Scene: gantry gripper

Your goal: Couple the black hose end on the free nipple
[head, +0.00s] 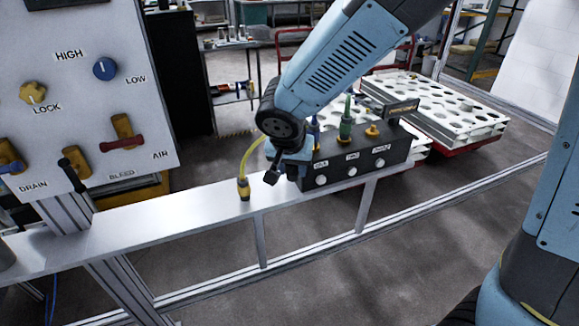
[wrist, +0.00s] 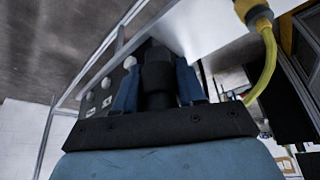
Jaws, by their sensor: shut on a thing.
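My gripper (head: 286,170) hangs at the left end of the black manifold block, just above the rail. In the wrist view its blue fingers (wrist: 157,88) are shut on a black cylinder, the black hose end (wrist: 156,72). In the head view the arm and fingers mostly hide the held end. The black block (head: 353,160) carries a bare brass-coloured nipple (head: 372,131) at its right, which looks free. A green hose fitting (head: 346,127) and a blue one (head: 315,127) stand to its left. The gripper is left of and lower than the free nipple, apart from it.
A yellow hose (head: 249,155) rises from a brass fitting (head: 243,189) on the pale rail (head: 190,208) and passes behind my gripper. A valve panel (head: 85,90) stands at the left. White perforated trays (head: 465,103) lie behind the block. The rail left of the yellow fitting is clear.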

